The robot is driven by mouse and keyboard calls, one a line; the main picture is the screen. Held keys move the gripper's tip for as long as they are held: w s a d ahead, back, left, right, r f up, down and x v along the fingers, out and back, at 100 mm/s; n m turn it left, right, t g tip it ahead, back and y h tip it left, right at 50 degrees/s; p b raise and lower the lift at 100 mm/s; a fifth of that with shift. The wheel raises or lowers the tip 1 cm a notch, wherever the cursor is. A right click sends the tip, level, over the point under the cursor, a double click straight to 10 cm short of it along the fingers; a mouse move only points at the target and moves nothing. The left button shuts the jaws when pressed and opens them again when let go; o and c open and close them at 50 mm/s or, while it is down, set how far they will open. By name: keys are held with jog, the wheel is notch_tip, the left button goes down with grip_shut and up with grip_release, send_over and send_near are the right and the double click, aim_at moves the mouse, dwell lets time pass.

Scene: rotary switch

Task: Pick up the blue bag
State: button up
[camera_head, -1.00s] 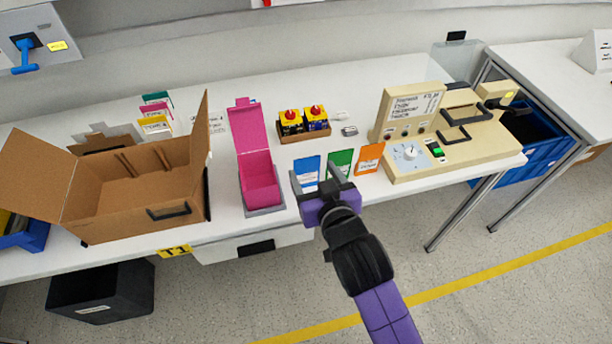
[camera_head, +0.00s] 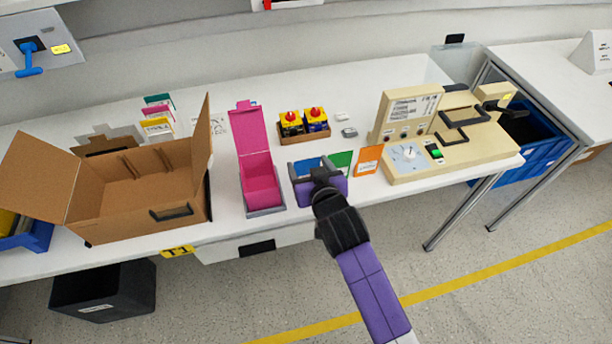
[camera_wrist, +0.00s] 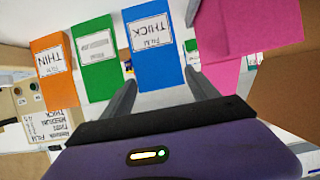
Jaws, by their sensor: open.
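The blue bag (camera_wrist: 155,50) has a white label reading "THICK" and stands upright beside a green bag (camera_wrist: 97,58) and an orange bag (camera_wrist: 52,72). In the head view the blue bag (camera_head: 307,165) is partly hidden by my gripper (camera_head: 308,168). In the wrist view my gripper (camera_wrist: 162,95) is open, with one finger on each side of the lower part of the blue bag's picture area. The fingers look apart from the bag, with nothing held between them. How far the fingertips are from the bag in depth is hard to tell.
A pink open box (camera_head: 262,187) stands close to the left of the blue bag. A cardboard box (camera_head: 135,205) is farther left. A beige machine (camera_head: 470,140) with a dial stands to the right. Red-and-yellow switches (camera_head: 303,121) sit in a tray behind.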

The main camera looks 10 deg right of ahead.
jog(key=c, duration=1.5)
